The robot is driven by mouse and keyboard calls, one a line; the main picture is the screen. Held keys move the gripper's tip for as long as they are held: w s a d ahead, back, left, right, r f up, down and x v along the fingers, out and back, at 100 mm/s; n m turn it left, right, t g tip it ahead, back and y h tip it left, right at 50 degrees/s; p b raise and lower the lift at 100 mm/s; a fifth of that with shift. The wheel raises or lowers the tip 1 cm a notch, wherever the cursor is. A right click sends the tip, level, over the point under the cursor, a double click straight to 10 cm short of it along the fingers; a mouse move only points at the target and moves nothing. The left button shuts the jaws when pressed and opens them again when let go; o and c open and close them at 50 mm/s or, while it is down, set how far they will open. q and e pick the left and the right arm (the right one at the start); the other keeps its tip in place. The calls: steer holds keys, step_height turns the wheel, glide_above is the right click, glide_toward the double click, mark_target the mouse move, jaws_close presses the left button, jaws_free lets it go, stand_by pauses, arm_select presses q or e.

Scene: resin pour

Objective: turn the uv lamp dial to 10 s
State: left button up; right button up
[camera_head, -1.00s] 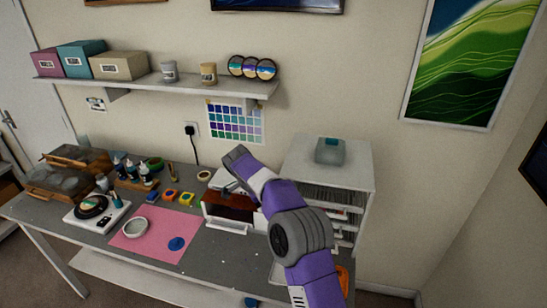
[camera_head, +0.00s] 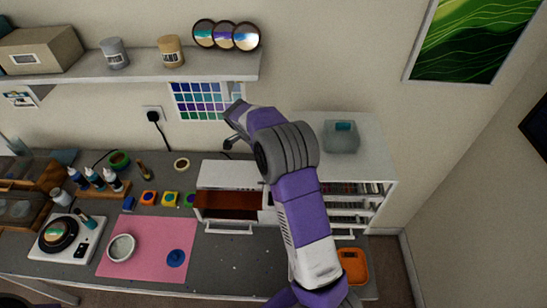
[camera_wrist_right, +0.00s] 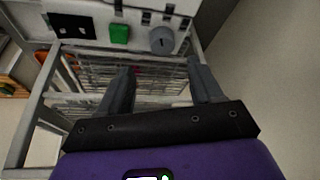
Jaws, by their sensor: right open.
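The UV lamp (camera_head: 226,174) is a white box with a dark red-brown open front, standing at the back of the bench; my right arm covers its right side in the head view. In the right wrist view, a white panel carries a round grey dial (camera_wrist_right: 162,40), a green button (camera_wrist_right: 119,34) and a black display. The dial's setting is too small to read. My right gripper (camera_wrist_right: 161,68) is open and empty, with the dial ahead of it, apart from both fingers. The right fingers are not clear in the head view. My left gripper is not in view.
A white rack (camera_head: 365,160) with a grey container (camera_head: 341,138) stands right of the lamp. An orange tray (camera_head: 352,266) lies in front. A pink mat (camera_head: 150,268), paint pots and bottles lie left. A shelf (camera_head: 190,74) runs above.

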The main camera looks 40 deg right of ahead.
steer(key=x, duration=0.6)
steer(key=shift+w+d+f+p, duration=0.1)
steer(key=shift+w+p, duration=0.05)
steer(key=shift+p, duration=0.2)
steer(key=shift+w+d+f, duration=0.1)
steer(key=shift+f, duration=0.35)
steer(key=c, duration=1)
steer(key=n+t+b, duration=0.1)
steer(key=n+b, duration=0.2)
steer(key=b, duration=0.1)
steer(key=shift+f+n+b, duration=0.1)
steer(key=shift+n+b, duration=0.2)
steer(key=shift+b, duration=0.1)
steer(key=shift+n+t+b, duration=0.3)
steer(key=shift+n, duration=0.2)
steer(key=o, duration=1)
